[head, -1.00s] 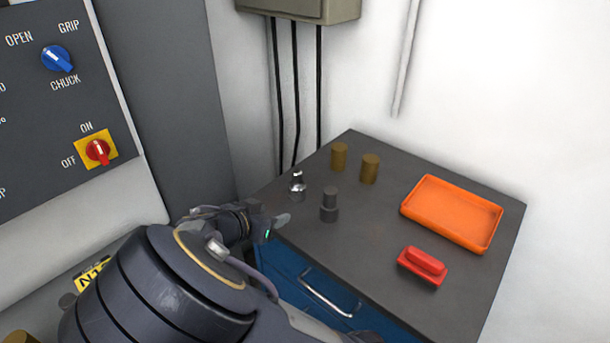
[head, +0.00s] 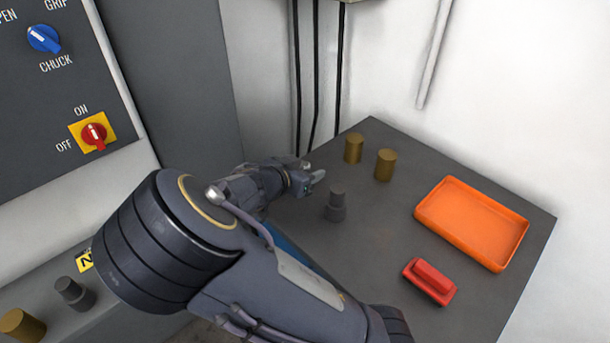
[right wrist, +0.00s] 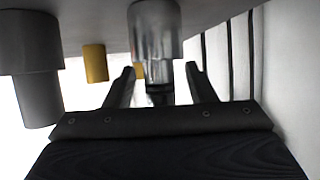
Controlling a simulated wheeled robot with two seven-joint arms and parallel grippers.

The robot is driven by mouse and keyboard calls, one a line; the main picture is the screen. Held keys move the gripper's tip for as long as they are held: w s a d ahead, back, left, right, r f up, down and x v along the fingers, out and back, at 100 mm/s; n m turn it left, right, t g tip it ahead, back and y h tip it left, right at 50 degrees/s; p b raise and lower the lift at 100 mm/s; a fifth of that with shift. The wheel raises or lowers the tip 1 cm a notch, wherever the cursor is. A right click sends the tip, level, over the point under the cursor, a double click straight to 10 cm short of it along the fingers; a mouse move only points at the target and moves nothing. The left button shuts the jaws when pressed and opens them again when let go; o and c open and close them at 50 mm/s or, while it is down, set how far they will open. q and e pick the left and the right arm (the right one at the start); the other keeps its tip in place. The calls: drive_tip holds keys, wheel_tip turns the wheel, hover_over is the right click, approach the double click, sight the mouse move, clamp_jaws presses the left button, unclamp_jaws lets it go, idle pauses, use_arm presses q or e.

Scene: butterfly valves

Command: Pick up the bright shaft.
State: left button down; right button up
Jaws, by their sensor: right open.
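The bright shaft (right wrist: 155,30) is a shiny stepped metal cylinder on the cabinet top. In the right wrist view, which shows the scene upside down, it lies ahead of and between the two fingers of my right gripper (right wrist: 160,78). I cannot tell whether the fingers touch it. In the head view the right gripper (head: 310,178) reaches in low over the cabinet's left side and hides most of the shaft. The jaws are open. My left gripper is out of view.
A dark stepped shaft (head: 336,205) stands close to the right gripper. Two brass cylinders (head: 354,148) (head: 386,165) stand farther back. An orange tray (head: 425,216) and a red block (head: 430,282) lie to the right on the grey cabinet top (head: 385,230). A control panel stands left.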

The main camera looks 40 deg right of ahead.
drive_tip(key=shift+w+d+f, duration=0.2)
drive_tip(key=shift+d+f, duration=0.15)
drive_tip(key=shift+d, duration=0.25)
clamp_jaws()
drive_tip(key=shift+r, duration=0.1)
